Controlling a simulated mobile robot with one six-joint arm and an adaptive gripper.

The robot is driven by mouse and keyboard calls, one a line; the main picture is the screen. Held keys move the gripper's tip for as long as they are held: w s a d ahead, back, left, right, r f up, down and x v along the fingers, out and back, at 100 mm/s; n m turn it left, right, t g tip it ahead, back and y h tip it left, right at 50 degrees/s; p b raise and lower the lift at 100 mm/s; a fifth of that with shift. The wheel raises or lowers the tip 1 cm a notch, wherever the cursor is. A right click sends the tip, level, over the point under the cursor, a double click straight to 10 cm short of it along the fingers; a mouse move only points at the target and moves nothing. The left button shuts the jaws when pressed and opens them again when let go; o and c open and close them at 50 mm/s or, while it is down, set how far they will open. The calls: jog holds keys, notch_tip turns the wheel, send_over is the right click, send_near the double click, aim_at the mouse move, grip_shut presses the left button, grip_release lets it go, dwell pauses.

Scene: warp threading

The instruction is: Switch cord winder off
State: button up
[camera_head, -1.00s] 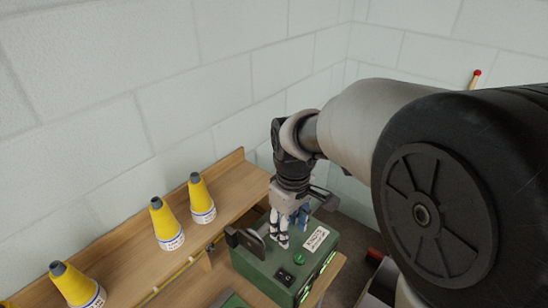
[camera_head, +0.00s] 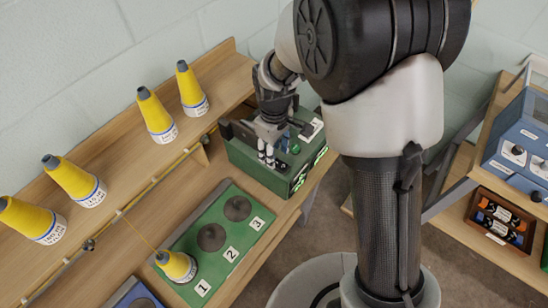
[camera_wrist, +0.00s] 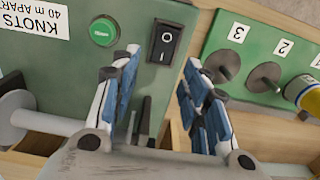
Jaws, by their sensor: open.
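The cord winder is a green box (camera_head: 252,168) on the wooden bench, and its top panel (camera_wrist: 70,85) shows in the wrist view. A black rocker switch (camera_wrist: 167,43) with white I and O marks is on that panel, beside a round green button (camera_wrist: 102,31). I cannot tell which side of the rocker is pressed. My gripper (camera_wrist: 160,68) is open and empty over the box, its blue-padded fingers apart. In the wrist view the switch shows between and just beyond the fingertips. In the head view my gripper (camera_head: 268,160) hides part of the panel.
A green board (camera_head: 214,245) numbered 1, 2, 3 lies beside the winder, with a yellow cone (camera_head: 176,265) at 1. Several yellow cones stand on the back shelf (camera_head: 225,65). A label (camera_wrist: 36,20) and a grey spool (camera_wrist: 30,115) are close to my fingers.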

aim_at(280, 165)
jog(key=shift+f, duration=1.4)
jog(key=shift+c, duration=0.2)
